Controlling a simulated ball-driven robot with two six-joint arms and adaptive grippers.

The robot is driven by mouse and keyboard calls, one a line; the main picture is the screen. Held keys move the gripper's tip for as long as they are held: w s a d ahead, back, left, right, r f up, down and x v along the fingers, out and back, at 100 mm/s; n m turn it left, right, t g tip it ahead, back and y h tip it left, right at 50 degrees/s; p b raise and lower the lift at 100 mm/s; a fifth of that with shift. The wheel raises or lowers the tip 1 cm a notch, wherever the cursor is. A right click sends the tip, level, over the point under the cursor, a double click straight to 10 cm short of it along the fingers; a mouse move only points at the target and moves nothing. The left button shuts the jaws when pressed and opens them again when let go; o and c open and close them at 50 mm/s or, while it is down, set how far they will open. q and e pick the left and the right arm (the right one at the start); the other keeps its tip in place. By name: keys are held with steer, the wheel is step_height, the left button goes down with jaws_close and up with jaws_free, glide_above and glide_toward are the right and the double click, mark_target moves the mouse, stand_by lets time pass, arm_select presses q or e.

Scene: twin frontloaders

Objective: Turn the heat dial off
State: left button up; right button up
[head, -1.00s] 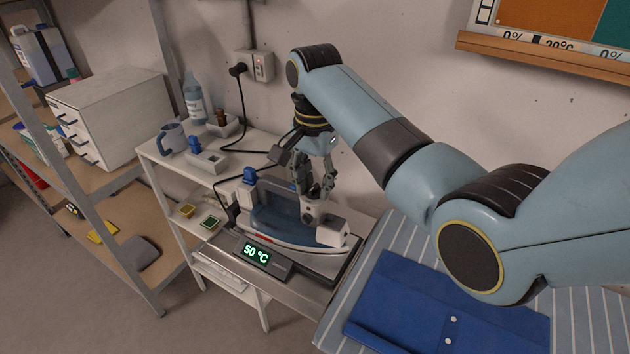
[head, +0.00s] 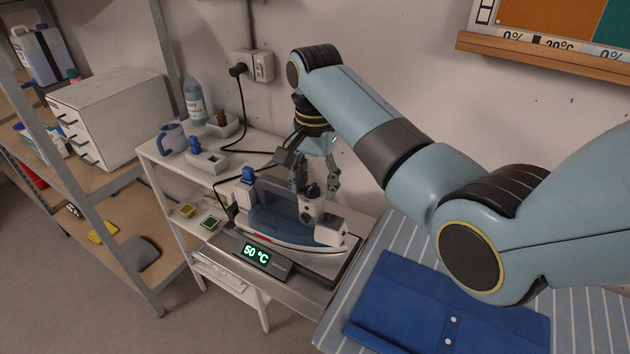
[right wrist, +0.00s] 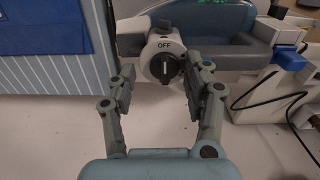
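The heat dial (right wrist: 165,70) is a dark knob on a round white housing, part of the blue and white iron (head: 275,222) on the wall-side stand. In the right wrist view, the word OFF stands above the knob. The knob's ridge looks upright, in line with OFF. In the head view the dial housing (head: 311,208) shows below my right gripper (head: 317,187). That gripper is open, its fingers (right wrist: 161,88) spread on either side of the dial and apparently clear of it. My left gripper is not in view.
A green display (head: 257,255) in front of the iron reads 50 °C. A blue folded cloth (head: 430,305) lies on the striped board at right. A bottle (head: 195,100), a mug (head: 171,138) and black cables stand or run behind and left of the iron.

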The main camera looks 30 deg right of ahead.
mark_target(315, 190)
step_height(315, 190, up, 8)
stand_by(0.6)
stand_by(0.4)
